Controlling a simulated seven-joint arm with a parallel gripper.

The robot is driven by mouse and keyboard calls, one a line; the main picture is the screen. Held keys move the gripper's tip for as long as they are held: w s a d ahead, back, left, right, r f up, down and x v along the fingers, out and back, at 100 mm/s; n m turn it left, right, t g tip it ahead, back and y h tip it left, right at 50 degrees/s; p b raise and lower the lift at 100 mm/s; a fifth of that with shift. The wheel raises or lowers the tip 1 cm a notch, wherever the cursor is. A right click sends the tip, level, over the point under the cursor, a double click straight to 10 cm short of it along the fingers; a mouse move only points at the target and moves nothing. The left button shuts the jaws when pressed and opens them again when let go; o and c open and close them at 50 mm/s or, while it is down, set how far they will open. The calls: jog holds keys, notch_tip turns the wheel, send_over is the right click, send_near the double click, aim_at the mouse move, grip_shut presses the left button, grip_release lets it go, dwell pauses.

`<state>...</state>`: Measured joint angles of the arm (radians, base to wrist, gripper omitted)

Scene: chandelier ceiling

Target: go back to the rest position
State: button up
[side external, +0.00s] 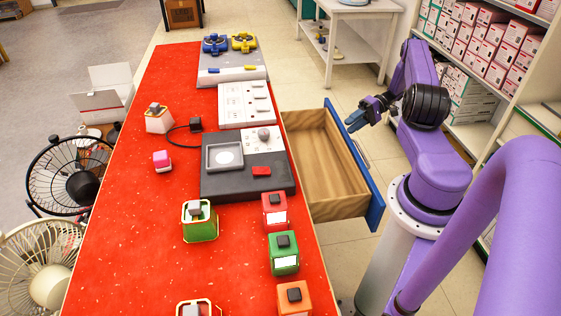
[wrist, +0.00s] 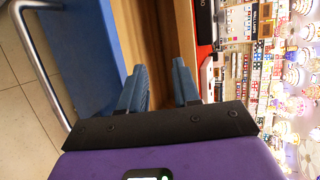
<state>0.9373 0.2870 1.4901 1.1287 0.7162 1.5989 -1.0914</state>
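My gripper (side external: 364,116) is at the end of my purple arm, above the blue front of the open drawer. In the wrist view its two blue fingers (wrist: 160,76) stand apart with nothing between them. The wooden drawer (side external: 322,160) is pulled out from the right side of the red table. Its visible floor is empty. The blue drawer front (side external: 362,175) also shows in the wrist view (wrist: 85,50), left of the fingers, with its metal handle (wrist: 38,65).
The red table (side external: 130,240) holds a dark device (side external: 245,190), white and grey panels, a pink block (side external: 162,161), a green-edged holder (side external: 200,222) and several coloured blocks along its right edge. Shelves of boxes (side external: 490,45) stand at the right. Fans (side external: 70,180) stand at the left.

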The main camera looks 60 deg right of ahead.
jog(key=w+a+r+n+g+h, duration=0.1)
jog(key=w+a+r+n+g, duration=0.1)
jog(key=w+a+r+g, duration=0.4)
jog(key=w+a+r+n+g+h, duration=0.1)
jog(key=w+a+r+n+g, duration=0.15)
jog(key=a, duration=0.55)
jog(key=a+r+n+g+h, duration=0.2)
jog(key=a+r+n+h, duration=0.4)
jog(key=a, duration=0.6)
jog(key=s+a+r+n+h, duration=0.1)
jog(key=s+a+r+h, duration=0.1)
jog(key=s+a+r, duration=0.3)
jog(key=s+a+r+n+h, duration=0.1)
jog(key=s+a+r, duration=0.15)
jog(key=a, duration=0.45)
jog(key=s+a+r+n+t, duration=0.1)
jog(key=s+n+t, duration=0.1)
jog(key=s, duration=0.5)
jog(key=s+a+r+n+t+h, duration=0.1)
jog(key=s+a+n+t, duration=0.1)
jog(key=s, duration=0.6)
jog(key=shift+s+a+r+n+t, duration=0.25)
jog(key=shift+n+t, duration=0.2)
jog(key=shift+n, duration=0.8)
